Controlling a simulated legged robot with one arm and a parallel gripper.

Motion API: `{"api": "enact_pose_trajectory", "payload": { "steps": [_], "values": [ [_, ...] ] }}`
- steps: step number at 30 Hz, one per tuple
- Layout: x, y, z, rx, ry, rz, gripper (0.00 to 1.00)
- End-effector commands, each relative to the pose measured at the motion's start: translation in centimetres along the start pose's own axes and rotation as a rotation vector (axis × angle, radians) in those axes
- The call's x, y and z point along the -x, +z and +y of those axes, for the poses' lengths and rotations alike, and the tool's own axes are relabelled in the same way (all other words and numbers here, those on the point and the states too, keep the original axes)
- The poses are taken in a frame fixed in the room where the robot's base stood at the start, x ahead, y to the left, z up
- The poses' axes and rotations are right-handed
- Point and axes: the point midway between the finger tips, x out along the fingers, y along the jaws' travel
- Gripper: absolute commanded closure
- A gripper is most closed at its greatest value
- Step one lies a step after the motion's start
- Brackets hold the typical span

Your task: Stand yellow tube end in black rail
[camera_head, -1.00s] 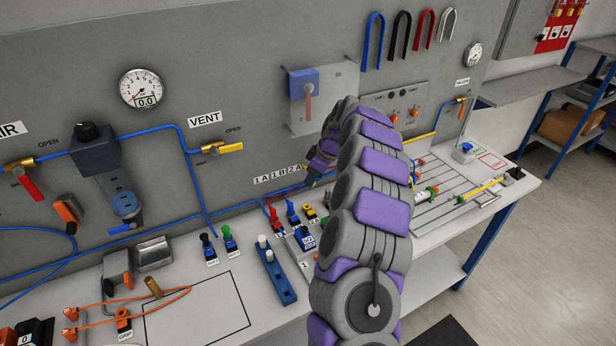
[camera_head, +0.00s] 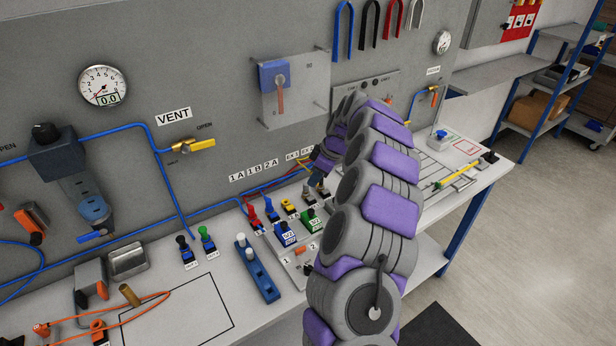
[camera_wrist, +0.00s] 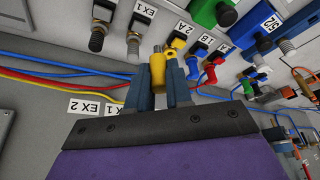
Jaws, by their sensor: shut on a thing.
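In the wrist view my gripper (camera_wrist: 160,92) is shut, with its two dark blue fingers on either side of a short yellow tube end (camera_wrist: 158,72). The yellow tube end stands upright in the picture between the fingertips. In the head view my gripper (camera_head: 318,184) is small and mostly hidden behind my arm, near the silencer fittings. A yellow tube (camera_wrist: 40,72) runs beside a red one toward the left; its join to the held end is hidden. I cannot pick out the black rail with certainty.
Fittings marked 2A, 1B and 1A, including a yellow one (camera_wrist: 178,45) and a red one (camera_wrist: 210,72), stand close by. Silencers (camera_wrist: 133,45) stand near the EX 1 label. Blue (camera_head: 285,234) and green (camera_head: 311,221) valve blocks and a blue rail (camera_head: 258,272) occupy the bench.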

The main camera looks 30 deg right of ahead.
Motion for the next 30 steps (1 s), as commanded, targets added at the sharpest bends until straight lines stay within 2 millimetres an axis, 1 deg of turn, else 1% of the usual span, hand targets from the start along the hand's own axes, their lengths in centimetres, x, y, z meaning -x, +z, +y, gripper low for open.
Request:
{"api": "enact_pose_trajectory", "payload": {
  "steps": [3, 30],
  "values": [
    [0.2, 1.0, 0.1, 0.000, 0.001, 0.000, 1.00],
    [2.1, 7.9, 1.0, 0.000, 0.001, 0.000, 1.00]
  ]
}}
